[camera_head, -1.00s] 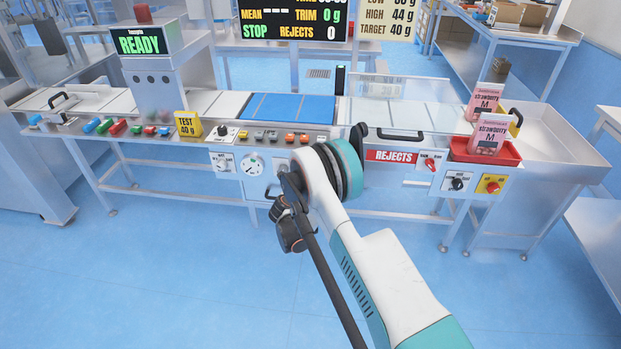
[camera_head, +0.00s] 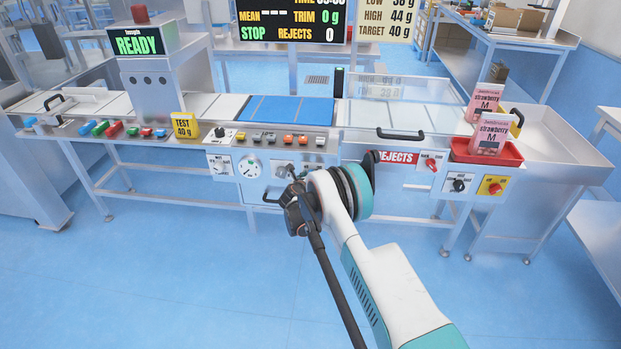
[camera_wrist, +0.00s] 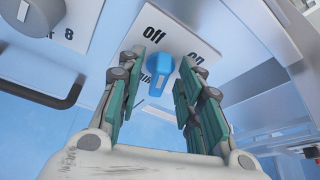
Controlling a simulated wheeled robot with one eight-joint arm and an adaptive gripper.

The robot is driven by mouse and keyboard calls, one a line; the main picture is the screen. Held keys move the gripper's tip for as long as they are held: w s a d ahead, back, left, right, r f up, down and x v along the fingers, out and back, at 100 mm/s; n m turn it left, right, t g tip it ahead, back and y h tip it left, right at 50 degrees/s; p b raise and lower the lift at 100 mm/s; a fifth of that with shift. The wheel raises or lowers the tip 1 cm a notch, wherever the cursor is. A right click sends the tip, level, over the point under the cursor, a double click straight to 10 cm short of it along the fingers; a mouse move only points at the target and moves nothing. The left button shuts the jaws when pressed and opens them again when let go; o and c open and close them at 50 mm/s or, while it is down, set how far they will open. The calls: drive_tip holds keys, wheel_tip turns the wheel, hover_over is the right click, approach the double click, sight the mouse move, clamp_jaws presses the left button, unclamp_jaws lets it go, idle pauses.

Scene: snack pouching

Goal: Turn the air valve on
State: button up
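The air valve is a blue knob (camera_wrist: 160,66) on a white plate (camera_wrist: 176,38) in the wrist view. The plate is marked "off" at the top and "on" to the right; part of its lettering is hidden by a finger. My gripper (camera_wrist: 158,78) is open, with one green-padded finger on each side of the knob. Gaps show between the pads and the knob, and nothing is held. Which mark the knob points to is unclear.
A round gauge (camera_head: 250,167) and another knob plate (camera_head: 219,165) sit left of the valve. A dark handle (camera_wrist: 72,93) juts out close to my left finger. The REJECTS label (camera_head: 399,157) and red knob (camera_head: 431,163) are to the right. The blue floor in front is clear.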

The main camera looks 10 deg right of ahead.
clamp_jaws()
drive_tip(key=m+t+y, duration=0.1)
drive_tip(key=m+y, duration=0.1)
drive_tip(key=m, duration=0.1)
drive_tip(key=d+m+y, duration=0.1)
drive_tip(key=m, duration=0.2)
drive_tip(key=m+t+y, duration=0.1)
drive_tip(key=m+y, duration=0.1)
drive_tip(key=m, duration=0.1)
drive_tip(key=shift+s+d+f+t+y, duration=0.15)
drive_tip(key=shift+s+t+y, duration=0.1)
drive_tip(key=shift+t+y, duration=0.05)
idle(0.5)
idle(0.3)
